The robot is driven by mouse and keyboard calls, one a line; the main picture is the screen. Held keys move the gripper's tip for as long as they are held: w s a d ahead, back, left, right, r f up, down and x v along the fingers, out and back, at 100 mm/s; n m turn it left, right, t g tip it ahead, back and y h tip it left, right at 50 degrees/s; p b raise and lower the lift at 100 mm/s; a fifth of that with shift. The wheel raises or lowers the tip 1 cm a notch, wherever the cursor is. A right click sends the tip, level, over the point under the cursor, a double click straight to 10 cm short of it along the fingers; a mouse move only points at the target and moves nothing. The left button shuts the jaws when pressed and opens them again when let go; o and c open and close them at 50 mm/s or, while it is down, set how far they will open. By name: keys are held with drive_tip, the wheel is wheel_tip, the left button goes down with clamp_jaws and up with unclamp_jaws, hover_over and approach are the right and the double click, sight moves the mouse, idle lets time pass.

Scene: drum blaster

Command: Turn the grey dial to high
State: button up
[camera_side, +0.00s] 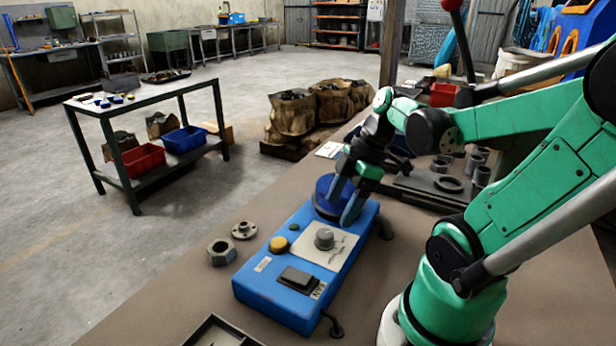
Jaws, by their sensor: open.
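The grey dial (324,239) stands on a pale plate (312,251) on top of the blue control box (275,283). Its pointer mark and setting are too small to read. My gripper (341,207) is over the far end of the box, just behind and slightly right of the dial. Its blue fingers point down and are open, with nothing seen between them. The fingers look apart from the dial.
The box also carries a yellow button (279,244), a small green button (294,227) and a black rocker switch (298,277). A hex nut (221,251) and a flanged part (244,230) lie left of it. A dark tray (222,332) is at the front edge.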

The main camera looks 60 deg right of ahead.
sight(327, 233)
drive_tip(key=shift+x, duration=2.75)
clamp_jaws()
